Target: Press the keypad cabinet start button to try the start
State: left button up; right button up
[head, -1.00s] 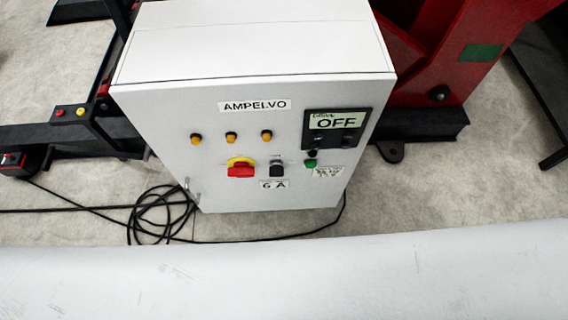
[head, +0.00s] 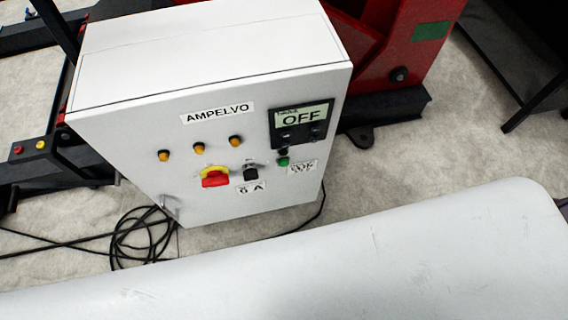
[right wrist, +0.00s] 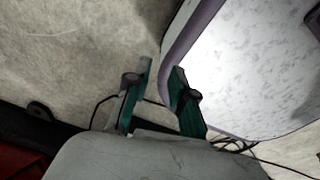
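The white keypad cabinet (head: 140,137), labelled AMPELVO, stands on the floor in the head view. Its display (head: 302,120) reads OFF. A small green button (head: 283,161) sits below the display, with a small black control (head: 282,152) just above it. To the left are a black selector knob (head: 250,172) and a red rotary switch (head: 214,178) on a yellow plate. The cabinet front is not recognisable there. My left gripper is in neither view.
Three amber lamps (head: 199,148) line the cabinet front. Black cables (head: 140,236) lie coiled on the floor at its lower left. A red machine frame (head: 411,45) on a dark base stands behind it. A dark table (head: 500,60) is at the right. Pale floor lies between.

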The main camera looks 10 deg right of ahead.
grip_shut()
dwell(1.0)
